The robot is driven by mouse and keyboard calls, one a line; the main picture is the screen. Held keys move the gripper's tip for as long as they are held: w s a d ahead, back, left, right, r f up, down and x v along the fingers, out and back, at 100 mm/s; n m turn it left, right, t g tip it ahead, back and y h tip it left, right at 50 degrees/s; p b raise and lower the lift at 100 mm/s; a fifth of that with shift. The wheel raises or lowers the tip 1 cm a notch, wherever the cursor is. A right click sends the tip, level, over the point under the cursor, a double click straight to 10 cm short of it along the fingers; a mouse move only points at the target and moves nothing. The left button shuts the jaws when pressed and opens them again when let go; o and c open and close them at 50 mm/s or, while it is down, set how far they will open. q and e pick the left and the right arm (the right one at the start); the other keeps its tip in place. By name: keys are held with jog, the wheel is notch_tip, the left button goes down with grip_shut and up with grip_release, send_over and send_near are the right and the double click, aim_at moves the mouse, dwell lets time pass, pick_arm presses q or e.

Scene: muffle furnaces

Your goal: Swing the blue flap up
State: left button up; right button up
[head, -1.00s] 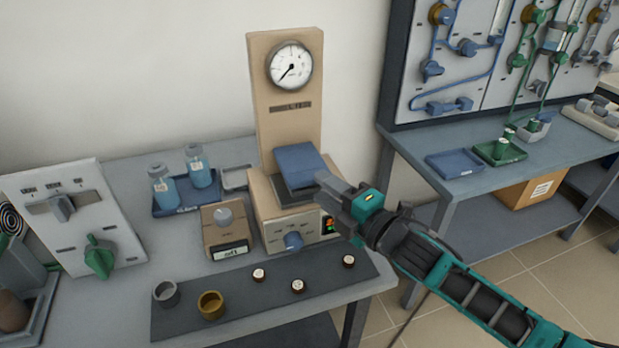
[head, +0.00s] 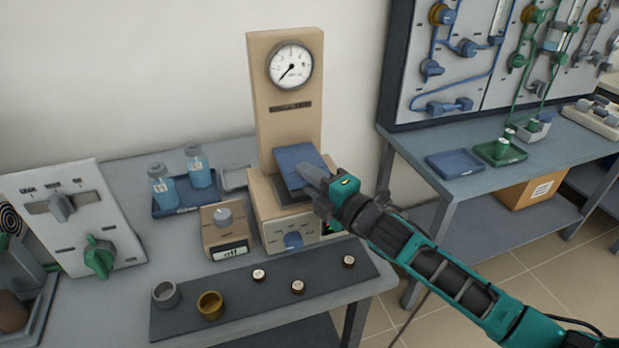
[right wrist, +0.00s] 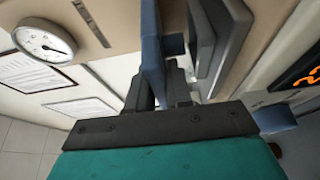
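The blue flap (head: 296,160) lies over the top of the beige furnace (head: 265,215), slanting down toward its front. In the right wrist view the flap (right wrist: 152,45) shows edge-on as an upright blue strip. My right gripper (head: 310,182) is at the flap's front right edge and hides that corner. In the wrist view its two dark fingers (right wrist: 160,92) stand apart, one on each side of the strip. A firm grip on it does not show. My left gripper is not in view.
A gauge (head: 290,65) stands on the panel behind the furnace. A blue knob (head: 293,240) is on the furnace front, below my gripper. Blue-liquid bottles in a tray (head: 185,208) stand left.

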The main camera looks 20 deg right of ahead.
grip_shut()
jog(key=shift+r, duration=0.2)
jog(key=shift+r+p, duration=0.25)
jog(key=shift+p, duration=0.1)
